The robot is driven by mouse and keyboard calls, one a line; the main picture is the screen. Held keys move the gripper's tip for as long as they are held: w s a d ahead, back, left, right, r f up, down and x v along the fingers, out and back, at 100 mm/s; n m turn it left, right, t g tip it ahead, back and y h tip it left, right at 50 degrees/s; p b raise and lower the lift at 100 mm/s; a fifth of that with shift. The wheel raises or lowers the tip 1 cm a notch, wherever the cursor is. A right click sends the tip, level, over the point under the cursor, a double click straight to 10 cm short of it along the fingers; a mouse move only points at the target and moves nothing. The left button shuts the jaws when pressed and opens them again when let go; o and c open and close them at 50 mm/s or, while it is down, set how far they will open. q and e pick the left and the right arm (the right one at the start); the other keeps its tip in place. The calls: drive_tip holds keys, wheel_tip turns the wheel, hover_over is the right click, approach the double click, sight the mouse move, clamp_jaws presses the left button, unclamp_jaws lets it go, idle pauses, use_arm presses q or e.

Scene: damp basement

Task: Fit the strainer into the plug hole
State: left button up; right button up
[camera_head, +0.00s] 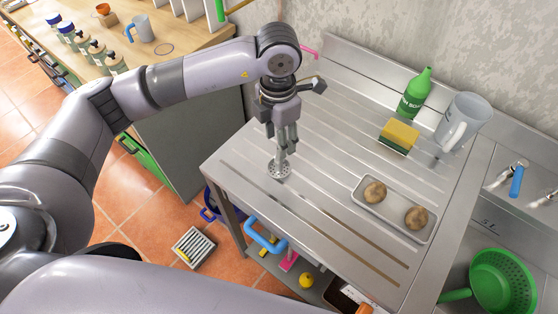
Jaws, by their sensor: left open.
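The strainer (279,170), a small round metal disc with holes, is at the left part of the ribbed steel draining board (320,200). My left gripper (285,148) points down right above it, with its fingers open around or just over the strainer's middle; I cannot tell whether they touch it. The fingers partly hide the strainer's top. The sink (455,262) is at the lower right, only partly in view, and its plug hole does not show. My right gripper is out of view.
A metal tray (394,215) with two round brown items lies on the board. A sponge (400,134), green bottle (415,94) and clear jug (461,121) stand at the back. A green colander (503,282) is in the sink area, near a blue-handled tap (517,181).

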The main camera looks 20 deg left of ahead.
sight(279, 164)
use_arm(q)
wheel_tip(279, 164, down, 2)
drive_tip(key=shift+f, duration=0.25)
drive_tip(key=shift+s+d+f+p, duration=0.15)
drive_tip(key=shift+f+p, duration=0.1)
drive_tip(key=shift+p, duration=0.3)
wheel_tip(279, 164, down, 4)
drive_tip(key=shift+s+d+r+p, duration=0.1)
drive_tip(key=shift+s+r+p, duration=0.1)
drive_tip(key=shift+p, duration=0.75)
drive_tip(key=shift+w+f, duration=0.1)
drive_tip(key=shift+f, duration=0.45)
clamp_jaws()
